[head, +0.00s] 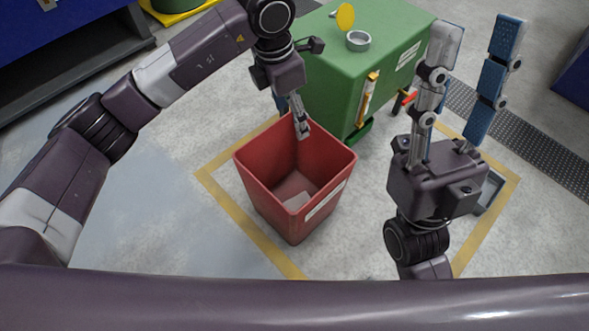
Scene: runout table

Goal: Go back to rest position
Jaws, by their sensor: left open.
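My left gripper (298,122) hangs over the far rim of the red bin (268,197), with its fingers pointing down and seen nearly edge-on. It is open, and I see nothing held in it. My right gripper (474,38) is raised at the right, its two blue-padded fingers pointing away and spread wide. It is open and empty. The bin stands upright on the floor, and a pale flat thing (297,201) lies at its bottom.
A green cabinet (330,82) stands just behind the bin, with an open round tin (358,41) on top. Yellow floor lines (240,214) run around the area. A dark grated strip (545,152) is at the right. Clear floor lies left of the bin.

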